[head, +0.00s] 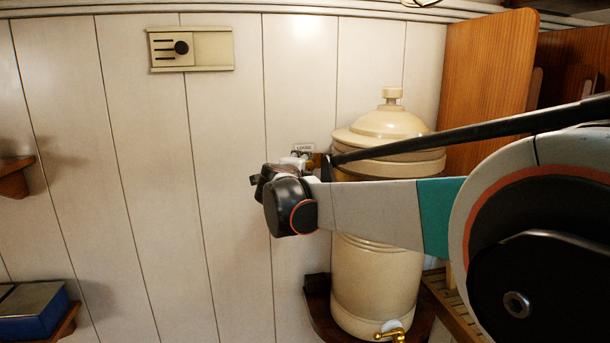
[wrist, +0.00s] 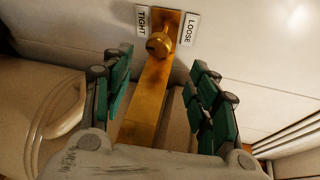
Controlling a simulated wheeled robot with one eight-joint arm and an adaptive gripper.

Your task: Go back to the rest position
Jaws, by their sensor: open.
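My gripper (wrist: 163,72) is open in the wrist view, its two green-padded fingers wide apart. Between and beyond them is a flat brass bar (wrist: 152,98) with a round brass knob (wrist: 159,43) at its far end, near the wall. A gap shows between the bar and each finger; I cannot tell how deep the bar lies between them. In the head view my arm reaches in from the right, and its black end is near the wall, left of a cream urn (head: 375,275). The fingers are mostly hidden there.
A TIGHT label (wrist: 143,19) and a LOOSE label (wrist: 192,29) flank the brass knob. The urn, with a brass tap (head: 391,333), stands on a wooden shelf behind my arm. A wall panel with a black knob (head: 181,47) is upper left. The left-centre wall is clear.

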